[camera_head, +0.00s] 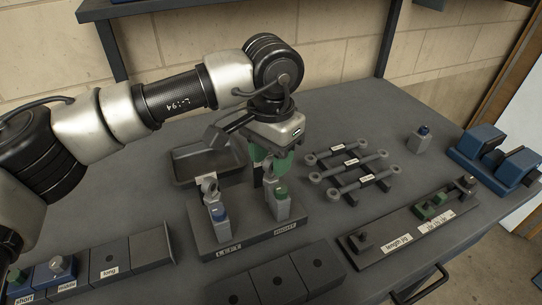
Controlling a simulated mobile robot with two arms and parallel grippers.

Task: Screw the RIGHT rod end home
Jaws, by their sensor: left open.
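A dark fixture block (232,246) lettered LEFT and RIGHT stands mid-table. Its left grey post (219,234) has a blue part and an eye-shaped rod end (209,184) on top. My left gripper (270,163) has green fingers pointing down, is open, and is just above and behind the right post. The gripper hides the area above the right post, so I cannot tell whether the right rod end is between the fingers. My right gripper is not in view.
A dark tray (183,178) lies behind the fixture. Several labelled rods (357,182) lie on supports to the right.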

